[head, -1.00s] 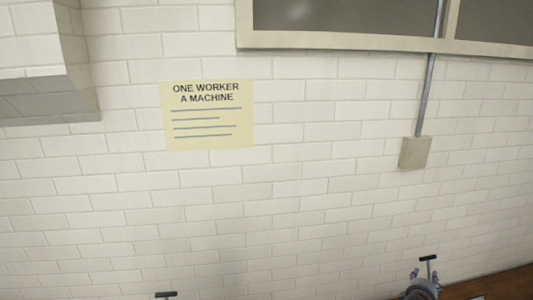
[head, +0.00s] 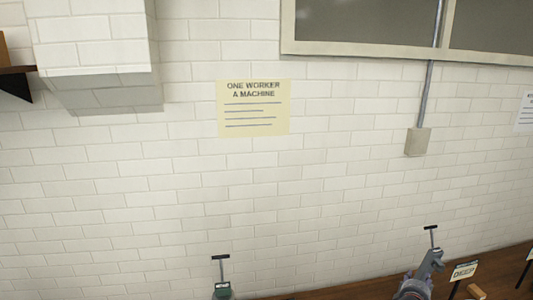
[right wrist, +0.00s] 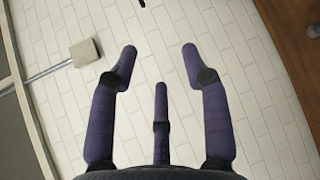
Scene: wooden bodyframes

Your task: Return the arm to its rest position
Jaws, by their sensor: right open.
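My right gripper (head: 434,258) shows small and grey-purple at the bottom edge of the head view, right of centre. Its arm comes up from the bottom edge. In the right wrist view my right gripper (right wrist: 160,62) has its purple fingers spread, with nothing between them. It points toward the white brick wall (right wrist: 225,80). My left gripper is not in view.
A bench (head: 385,288) runs along the wall, with a DEEP sign (head: 464,271) and a black T-handle (head: 431,228) close by my right gripper. Another T-handle (head: 221,257) stands left. A poster (head: 254,108) and a grey box (head: 417,142) are on the wall.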

